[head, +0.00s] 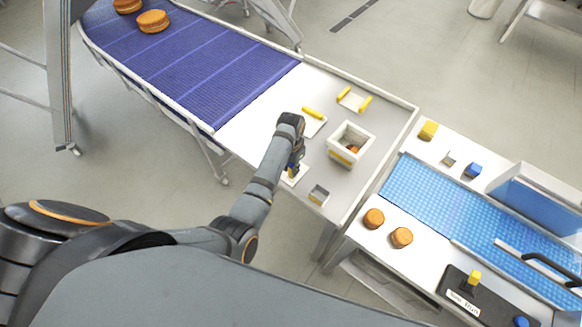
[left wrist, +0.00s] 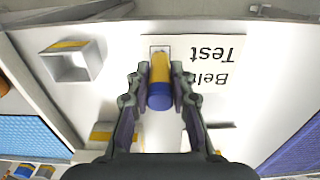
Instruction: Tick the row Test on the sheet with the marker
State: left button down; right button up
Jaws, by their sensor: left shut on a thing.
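The marker (left wrist: 160,72), yellow with a blue end, is held between the fingers of my left gripper (left wrist: 160,92) in the left wrist view. My left gripper also shows in the head view (head: 294,168), low over the white table. The white sheet (left wrist: 212,77) lies under the marker, its printed rows "Test" and "Belt" upside down in the left wrist view. The marker's yellow end is over the small box beside "Test". I cannot tell whether the tip touches the paper, and no mark shows. In the head view the arm hides most of the sheet (head: 292,181).
A small grey open holder (head: 318,194) stands beside the sheet. A white bin (head: 363,136) and a yellow-ended bracket (head: 354,101) stand farther back. A purple belt (head: 200,65) lies left; a blue belt (head: 435,195) with round orange pieces beside it lies right.

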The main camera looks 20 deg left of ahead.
pick_arm(q)
jog(key=shift+f, duration=0.1)
jog(key=shift+r, duration=3.6)
jog(key=shift+d, duration=0.1)
jog(key=shift+w+d, duration=0.1)
